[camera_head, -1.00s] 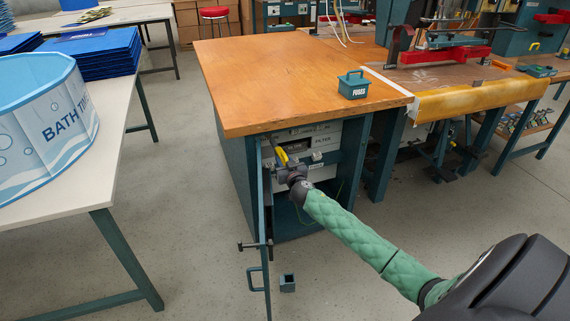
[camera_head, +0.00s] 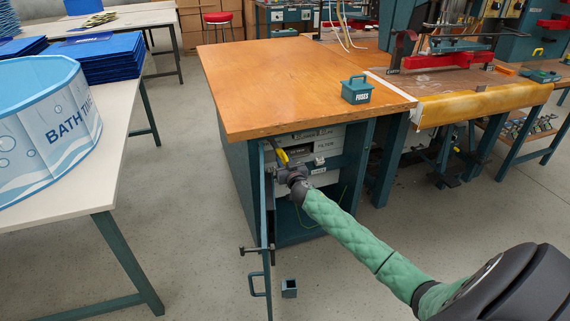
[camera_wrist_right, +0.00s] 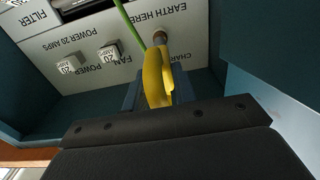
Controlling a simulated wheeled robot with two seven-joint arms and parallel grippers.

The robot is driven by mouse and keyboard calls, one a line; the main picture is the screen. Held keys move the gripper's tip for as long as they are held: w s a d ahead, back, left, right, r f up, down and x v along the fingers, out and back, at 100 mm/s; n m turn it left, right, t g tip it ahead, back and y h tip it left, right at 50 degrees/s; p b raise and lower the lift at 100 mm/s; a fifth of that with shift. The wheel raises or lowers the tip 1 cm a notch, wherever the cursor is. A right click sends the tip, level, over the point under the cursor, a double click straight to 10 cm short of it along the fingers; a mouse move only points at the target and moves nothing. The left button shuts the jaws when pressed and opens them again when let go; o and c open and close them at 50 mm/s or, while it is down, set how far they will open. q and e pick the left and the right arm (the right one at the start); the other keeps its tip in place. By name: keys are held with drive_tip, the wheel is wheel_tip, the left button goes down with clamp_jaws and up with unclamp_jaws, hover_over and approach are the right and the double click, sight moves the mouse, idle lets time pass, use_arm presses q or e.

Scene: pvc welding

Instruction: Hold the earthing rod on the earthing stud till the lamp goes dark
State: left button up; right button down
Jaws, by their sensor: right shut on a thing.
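The yellow-handled earthing rod (camera_wrist_right: 157,76) is gripped in my right gripper (camera_wrist_right: 158,92), which is shut on it. The rod also shows as a small yellow piece in the head view (camera_head: 282,156). In the right wrist view its far end reaches a round metal stud (camera_wrist_right: 160,40) below the "EARTH HERE" label. I cannot tell whether they touch. In the head view my right gripper (camera_head: 287,167) is inside the open front of the cabinet (camera_head: 236,160). I cannot make out a lamp. My left gripper is out of view.
A green wire (camera_wrist_right: 131,27) runs beside the rod. Fuse blocks (camera_wrist_right: 110,53) sit on the labelled panel. The narrow cabinet door (camera_head: 266,230) stands open left of my arm. A teal fuses box (camera_head: 356,90) sits on the wooden top (camera_head: 285,70).

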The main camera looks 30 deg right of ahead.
drive_tip(key=shift+w+r, duration=0.1)
drive_tip(key=shift+w, duration=0.1)
idle(0.3)
drive_tip(key=shift+w+d, duration=0.15)
drive_tip(key=shift+w, duration=0.3)
idle(2.6)
drive_tip(key=shift+s, duration=0.1)
drive_tip(key=p+v, duration=0.1)
drive_tip(key=v, duration=0.9)
drive_tip(key=shift+p, duration=0.3)
idle(1.2)
drive_tip(key=shift+d, duration=0.1)
